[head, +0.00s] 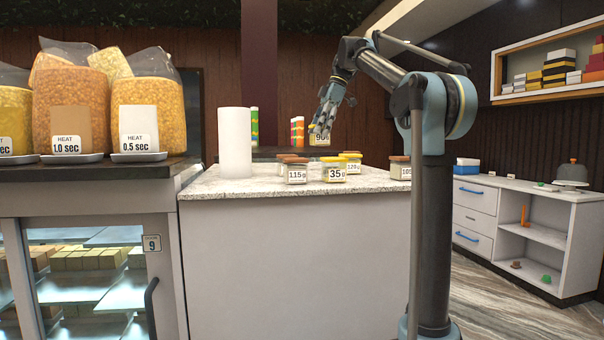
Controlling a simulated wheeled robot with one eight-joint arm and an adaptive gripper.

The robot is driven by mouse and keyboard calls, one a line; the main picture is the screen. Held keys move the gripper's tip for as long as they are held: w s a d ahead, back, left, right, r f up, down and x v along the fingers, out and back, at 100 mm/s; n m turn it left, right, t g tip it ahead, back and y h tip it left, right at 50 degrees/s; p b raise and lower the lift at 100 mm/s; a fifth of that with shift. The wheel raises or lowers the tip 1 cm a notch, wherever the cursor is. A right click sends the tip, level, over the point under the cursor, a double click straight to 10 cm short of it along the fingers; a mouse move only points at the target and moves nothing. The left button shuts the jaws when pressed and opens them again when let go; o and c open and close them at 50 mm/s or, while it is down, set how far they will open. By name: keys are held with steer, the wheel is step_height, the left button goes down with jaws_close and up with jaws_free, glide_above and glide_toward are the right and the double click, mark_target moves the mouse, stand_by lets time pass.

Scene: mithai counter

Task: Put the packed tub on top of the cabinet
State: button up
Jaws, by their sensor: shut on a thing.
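My gripper (323,127) is raised above the marble counter and points down. It is shut on a small tub (322,139) with a yellow lid and a label that seems to read 90; the fingers hide part of it. The frame does not mark which tub is the packed one.
Several labelled tubs, including a 35 g tub (335,174) and a 115 g tub (297,176), stand on the marble counter (215,188). A tall white cylinder (235,143) stands at left. A glass-fronted case (95,285) and filled bags (148,100) are farther left. Floor shows at right.

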steer(key=shift+s+f, duration=0.1)
steer(key=shift+f, duration=4.85)
steer(key=o, duration=1.1)
steer(key=v, duration=1.2)
steer(key=shift+r, duration=0.1)
steer(key=shift+s, duration=0.1)
